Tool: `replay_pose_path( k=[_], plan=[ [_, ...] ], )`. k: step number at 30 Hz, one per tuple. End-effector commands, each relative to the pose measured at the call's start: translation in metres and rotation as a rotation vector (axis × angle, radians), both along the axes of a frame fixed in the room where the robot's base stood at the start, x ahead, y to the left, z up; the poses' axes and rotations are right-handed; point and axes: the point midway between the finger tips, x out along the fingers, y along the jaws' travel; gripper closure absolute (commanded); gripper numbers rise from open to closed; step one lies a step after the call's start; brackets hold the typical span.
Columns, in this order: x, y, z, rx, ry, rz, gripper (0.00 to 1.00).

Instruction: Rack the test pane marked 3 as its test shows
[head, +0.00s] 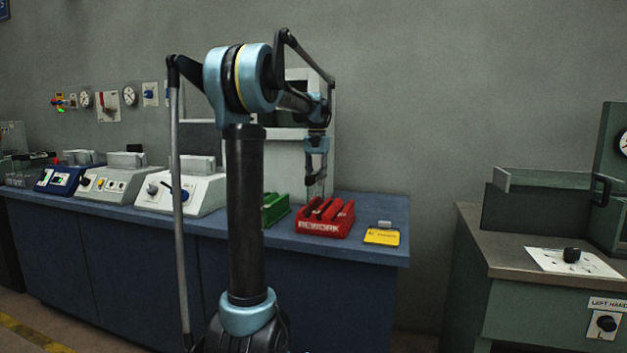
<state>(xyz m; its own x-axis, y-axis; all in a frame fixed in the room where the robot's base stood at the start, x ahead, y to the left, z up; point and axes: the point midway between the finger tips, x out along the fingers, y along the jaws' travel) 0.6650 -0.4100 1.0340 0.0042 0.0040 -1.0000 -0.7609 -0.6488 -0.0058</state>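A red rack labelled REWORK (318,227) stands on the blue bench near its right end, with red slots or dividers on top. A green rack (272,210) is just left of it, partly hidden behind my arm's column. My gripper (316,194) points down above and behind the red rack. It is small and dark here, and I cannot tell whether its fingers are apart or hold a thin pane. No pane marked 3 can be made out.
The blue bench (385,212) carries a yellow card (382,237) at right. Test units with knobs, one white (178,192), one grey (112,183) and one blue (62,180), stand at left. A separate green cabinet (520,300) is at right, with a floor gap between.

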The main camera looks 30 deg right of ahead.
Motion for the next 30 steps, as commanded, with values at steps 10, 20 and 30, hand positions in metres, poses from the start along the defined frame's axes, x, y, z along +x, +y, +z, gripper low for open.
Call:
replay_pose_path(
  k=[10,20,30],
  plan=[
    [0.0,0.0,0.0,0.0,0.0,0.0,0.59],
    [0.0,0.0,0.036,0.0,0.0,0.0,0.59],
    [0.0,0.0,0.096,-0.001,0.001,0.0,0.59]
  ],
)
